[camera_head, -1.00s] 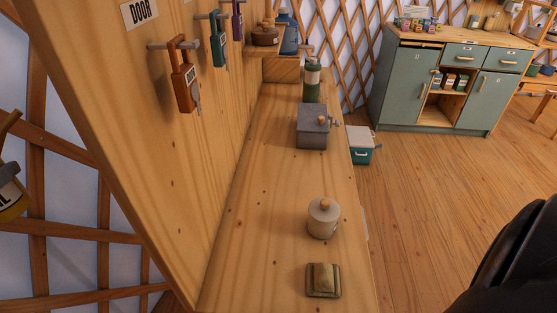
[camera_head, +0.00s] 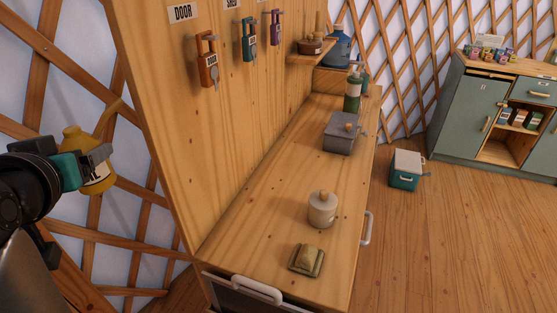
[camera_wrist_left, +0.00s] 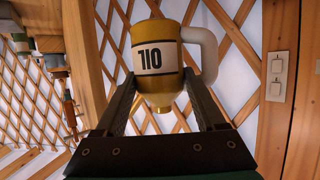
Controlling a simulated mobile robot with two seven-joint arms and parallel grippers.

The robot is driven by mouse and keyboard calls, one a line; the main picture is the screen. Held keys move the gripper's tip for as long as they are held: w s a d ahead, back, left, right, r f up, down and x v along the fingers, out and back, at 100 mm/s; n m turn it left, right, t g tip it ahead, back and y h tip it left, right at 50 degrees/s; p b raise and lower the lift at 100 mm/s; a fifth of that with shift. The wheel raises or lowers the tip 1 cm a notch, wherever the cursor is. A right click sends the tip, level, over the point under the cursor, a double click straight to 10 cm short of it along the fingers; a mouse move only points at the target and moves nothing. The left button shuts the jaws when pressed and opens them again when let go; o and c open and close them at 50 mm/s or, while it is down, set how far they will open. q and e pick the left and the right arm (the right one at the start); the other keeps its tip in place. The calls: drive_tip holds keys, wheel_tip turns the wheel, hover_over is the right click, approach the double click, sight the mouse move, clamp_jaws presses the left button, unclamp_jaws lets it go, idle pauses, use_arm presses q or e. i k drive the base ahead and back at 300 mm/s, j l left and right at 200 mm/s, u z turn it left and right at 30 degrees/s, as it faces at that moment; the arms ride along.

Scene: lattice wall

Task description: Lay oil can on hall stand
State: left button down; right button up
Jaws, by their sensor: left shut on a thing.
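The yellow oil can (camera_head: 98,186) is at the far left of the head view, in the air left of the wooden stand, its spout pointing up. My left gripper (camera_head: 98,160) is shut on it and hides part of its body. In the left wrist view the can (camera_wrist_left: 156,32) sits between the fingers of the gripper (camera_wrist_left: 158,98); its label appears upside down and its pale handle is at the right. The hall stand seems to be the wooden unit with a tall back panel and a long top (camera_head: 262,225). My right gripper is out of view.
On the top are a butter-like block on a dish (camera_head: 306,260), a lidded jar (camera_head: 322,208), a grey box (camera_head: 343,134) and a green bottle (camera_head: 352,95). Padlocks (camera_head: 208,65) hang on the panel. The top's left-middle part is bare. A cooler (camera_head: 406,170) stands on the floor.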

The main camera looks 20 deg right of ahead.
sight(324, 180)
drive_tip(key=l+z, duration=0.15)
drive_tip(key=z, duration=0.25)
drive_tip(key=l+z, duration=0.1)
drive_tip(key=z, duration=0.35)
drive_tip(key=i+j+z, duration=0.15)
drive_tip(key=z, duration=0.3)
drive_tip(key=i+j+z, duration=0.1)
drive_tip(key=j+z, duration=0.15)
drive_tip(key=z, duration=0.2)
drive_tip(key=j+z, duration=0.3)
drive_tip(key=z, duration=0.15)
drive_tip(key=i, duration=0.05)
